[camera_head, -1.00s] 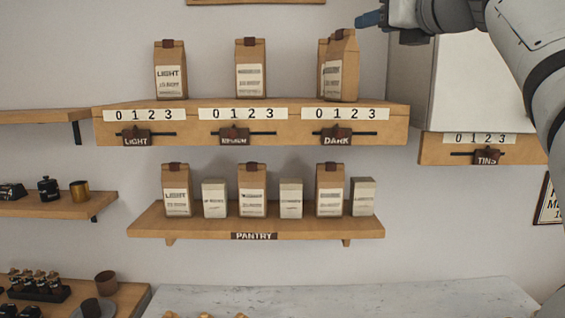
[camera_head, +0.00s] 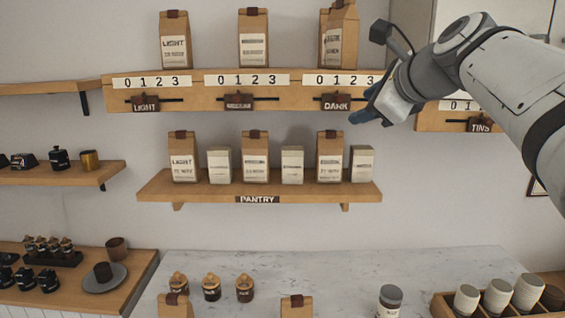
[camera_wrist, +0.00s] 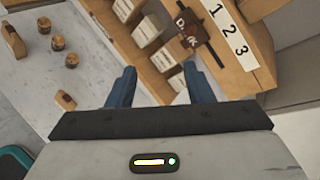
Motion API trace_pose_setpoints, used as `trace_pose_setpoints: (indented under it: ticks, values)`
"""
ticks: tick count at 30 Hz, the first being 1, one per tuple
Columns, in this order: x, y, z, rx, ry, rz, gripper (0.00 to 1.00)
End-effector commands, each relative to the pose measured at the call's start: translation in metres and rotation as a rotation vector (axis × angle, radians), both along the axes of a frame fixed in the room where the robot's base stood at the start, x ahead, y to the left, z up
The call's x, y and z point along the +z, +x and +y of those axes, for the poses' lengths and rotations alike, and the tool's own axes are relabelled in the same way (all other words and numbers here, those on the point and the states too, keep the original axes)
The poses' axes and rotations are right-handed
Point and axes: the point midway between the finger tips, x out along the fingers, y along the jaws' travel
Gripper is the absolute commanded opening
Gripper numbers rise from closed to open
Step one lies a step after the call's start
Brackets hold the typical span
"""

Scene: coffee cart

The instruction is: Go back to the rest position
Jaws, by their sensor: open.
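My gripper (camera_head: 362,112) is at the right end of the upper shelf, in front of the DARK slider (camera_head: 336,102). In the wrist view my gripper (camera_wrist: 160,88) shows two blue fingers spread apart with nothing between them. Two DARK-side bags (camera_head: 342,38) stand close together on the upper shelf, one partly hiding the other. A LIGHT bag (camera_head: 174,42) and a middle bag (camera_head: 253,40) stand to their left.
The pantry shelf (camera_head: 270,190) below holds several bags and boxes. The marble counter (camera_head: 330,268) carries small jars, bag tops and a grey-lidded jar (camera_head: 389,300). A wooden crate (camera_head: 445,305) with cups stands at right. The TINS shelf (camera_head: 440,118) is partly behind my arm.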

Motion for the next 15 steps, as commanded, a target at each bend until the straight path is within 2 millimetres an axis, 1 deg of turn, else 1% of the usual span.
trace_pose_setpoints:
  ticks: [1,2,3,5,6,8,9,11,12,15]
  values:
    - [-0.035,-0.01,0.006,0.055,-0.118,0.024,0.47]
    - [-0.056,-0.016,0.007,0.096,-0.203,0.036,0.47]
    - [-0.083,-0.026,0.01,0.158,-0.318,0.052,0.47]
    - [-0.125,-0.042,0.013,0.262,-0.487,0.077,0.47]
    - [-0.152,-0.053,0.015,0.341,-0.598,0.093,0.47]
    - [-0.192,-0.073,0.017,0.47,-0.756,0.112,0.47]
    - [-0.218,-0.087,0.017,0.563,-0.86,0.124,0.47]
    - [-0.257,-0.109,0.017,0.713,-1.007,0.137,0.47]
    - [-0.281,-0.124,0.016,0.817,-1.096,0.142,0.47]
    - [-0.333,-0.16,0.013,1.069,-1.285,0.145,0.47]
